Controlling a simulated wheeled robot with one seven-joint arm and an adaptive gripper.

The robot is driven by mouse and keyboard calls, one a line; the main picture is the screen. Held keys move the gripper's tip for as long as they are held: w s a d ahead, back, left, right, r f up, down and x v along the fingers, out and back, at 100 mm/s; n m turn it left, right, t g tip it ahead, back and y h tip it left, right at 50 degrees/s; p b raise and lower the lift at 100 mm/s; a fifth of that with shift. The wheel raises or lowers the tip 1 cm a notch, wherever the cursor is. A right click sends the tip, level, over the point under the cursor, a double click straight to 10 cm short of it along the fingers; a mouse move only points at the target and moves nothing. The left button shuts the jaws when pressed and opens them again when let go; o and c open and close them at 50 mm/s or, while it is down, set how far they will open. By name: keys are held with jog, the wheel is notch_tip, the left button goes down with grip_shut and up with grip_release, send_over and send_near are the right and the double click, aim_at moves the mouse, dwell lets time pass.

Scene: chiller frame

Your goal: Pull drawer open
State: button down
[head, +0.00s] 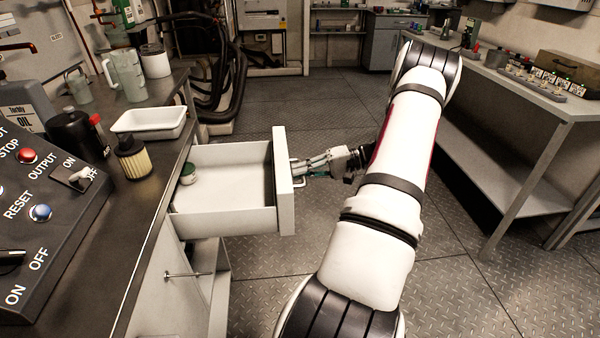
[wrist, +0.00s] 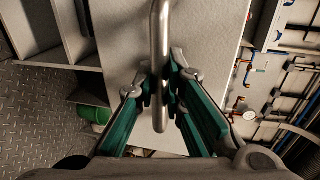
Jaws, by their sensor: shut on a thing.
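The drawer (head: 222,219) stands well out from the cabinet under the left counter in the head view. Its inside shows, with a small green and white container (head: 188,174) near the back. My gripper (head: 304,165) is at the drawer's front panel (head: 285,190), reaching it from the right. In the wrist view my gripper (wrist: 160,90) has its green-padded fingers shut on the metal bar handle (wrist: 160,35). The pale front panel (wrist: 215,40) is right behind the handle. In the head view the fingers partly hide the handle.
The left counter (head: 150,205) holds a white tray (head: 149,123), a filter (head: 133,158), jugs and a control box (head: 50,200). A cabinet door with a handle (head: 185,274) is below the drawer. A workbench (head: 530,95) stands at the right. Floor between is clear.

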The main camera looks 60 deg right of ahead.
jog(key=c, duration=1.7)
grip_release()
jog(key=shift+o, duration=0.2)
jog(key=v, duration=1.2)
jog(key=shift+f, duration=0.1)
